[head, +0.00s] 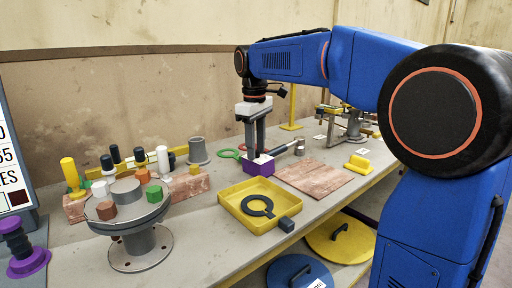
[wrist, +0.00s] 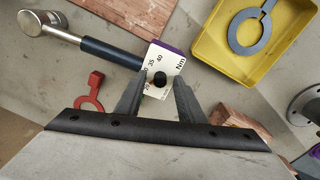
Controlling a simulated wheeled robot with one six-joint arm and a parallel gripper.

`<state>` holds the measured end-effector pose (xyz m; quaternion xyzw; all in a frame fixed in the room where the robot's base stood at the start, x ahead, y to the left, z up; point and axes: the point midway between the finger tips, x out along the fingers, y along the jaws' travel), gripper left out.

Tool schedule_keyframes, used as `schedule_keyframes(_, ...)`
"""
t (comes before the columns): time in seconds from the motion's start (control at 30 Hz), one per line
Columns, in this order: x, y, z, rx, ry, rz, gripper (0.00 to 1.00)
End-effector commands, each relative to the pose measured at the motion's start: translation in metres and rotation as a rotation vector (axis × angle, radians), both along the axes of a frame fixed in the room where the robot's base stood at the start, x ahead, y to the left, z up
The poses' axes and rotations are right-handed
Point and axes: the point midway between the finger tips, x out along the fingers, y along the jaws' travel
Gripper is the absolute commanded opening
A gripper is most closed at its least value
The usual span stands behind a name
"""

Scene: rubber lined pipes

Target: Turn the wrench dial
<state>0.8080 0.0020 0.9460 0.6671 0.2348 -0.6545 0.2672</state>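The torque wrench lies on the bench. A dark handle (wrist: 110,52) and a metal head (wrist: 30,22) extend to the upper left. In the head view the box shows purple sides (head: 258,168). My gripper (wrist: 160,84) points down over the dial face, its fingers open on either side of the knob. A gap shows on each side of the knob. In the head view my gripper (head: 256,153) is just above the purple box; contact cannot be told.
A yellow tray (head: 232,198) with a dark ring spanner (head: 258,207) sits in front of the dial box. A reddish board (head: 314,177) lies to the right. Red (wrist: 90,93) and green (head: 229,154) ring tools lie behind. A round stand (head: 140,246) with several pegs is left.

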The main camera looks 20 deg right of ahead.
Motion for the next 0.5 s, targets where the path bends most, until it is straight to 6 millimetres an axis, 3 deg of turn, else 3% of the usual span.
schedule_keyframes(0.03, 0.0, 0.0, 0.0001, 0.0, 0.0, 0.0, 0.35)
schedule_keyframes(0.17, 0.0, 0.0, 0.0002, 0.0, 0.0, 0.0, 0.04)
schedule_keyframes(0.2, 0.0, 0.0, 0.0002, 0.0, 0.0, 0.0, 0.0)
schedule_keyframes(0.5, -0.0001, 0.0001, 0.0003, 0.0, -0.001, -0.021, 0.0)
